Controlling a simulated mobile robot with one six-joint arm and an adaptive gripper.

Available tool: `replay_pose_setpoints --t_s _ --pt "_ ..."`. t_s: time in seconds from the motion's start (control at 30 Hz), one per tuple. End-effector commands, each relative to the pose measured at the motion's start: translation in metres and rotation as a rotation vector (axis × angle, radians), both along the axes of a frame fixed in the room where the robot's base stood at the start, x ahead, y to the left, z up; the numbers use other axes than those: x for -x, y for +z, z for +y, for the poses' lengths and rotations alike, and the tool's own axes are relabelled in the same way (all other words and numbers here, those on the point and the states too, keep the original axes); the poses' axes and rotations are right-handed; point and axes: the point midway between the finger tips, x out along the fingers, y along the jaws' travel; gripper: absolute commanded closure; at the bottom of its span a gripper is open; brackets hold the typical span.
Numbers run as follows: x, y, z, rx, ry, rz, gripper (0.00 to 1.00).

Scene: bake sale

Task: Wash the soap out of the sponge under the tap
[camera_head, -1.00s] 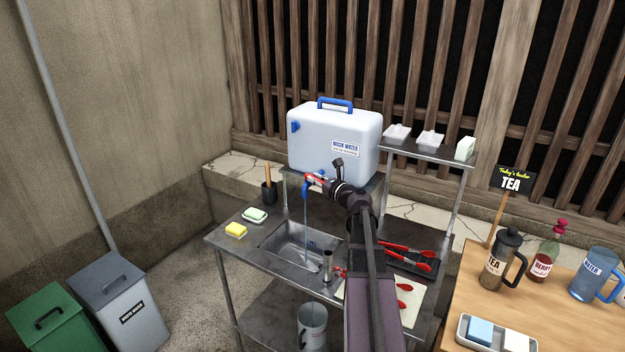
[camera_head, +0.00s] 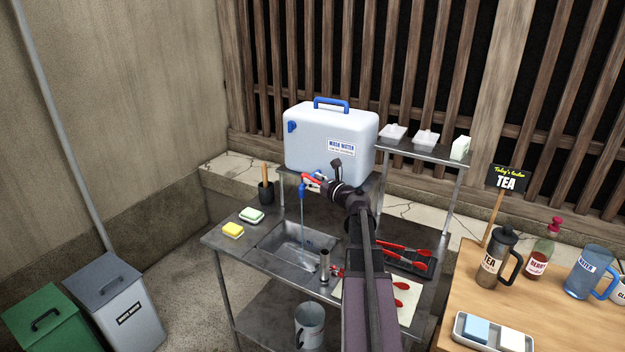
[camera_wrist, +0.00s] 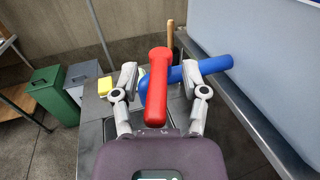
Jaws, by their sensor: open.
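The tap is a blue spout (camera_head: 302,190) with a red lever (camera_wrist: 158,85), on the front of the white wash water tank (camera_head: 330,140). A thin stream of water falls from it into the metal sink (camera_head: 268,243). My gripper (camera_wrist: 160,74) is open, with one finger on each side of the red lever; contact is unclear. A yellow sponge (camera_head: 232,230) lies on the counter left of the sink, away from my gripper. It also shows in the wrist view (camera_wrist: 104,86). A pale green-and-white sponge (camera_head: 251,215) lies just behind it.
A dark pot (camera_head: 266,193) with a wooden handle stands behind the sponges. Green (camera_head: 50,320) and grey (camera_head: 120,305) bins stand on the floor at left.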

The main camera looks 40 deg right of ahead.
Motion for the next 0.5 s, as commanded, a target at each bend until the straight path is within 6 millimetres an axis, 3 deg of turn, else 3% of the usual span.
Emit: replay_pose_setpoints --t_s 0.5 --pt "0.074 0.0 -0.009 0.0 -0.002 0.0 0.43"
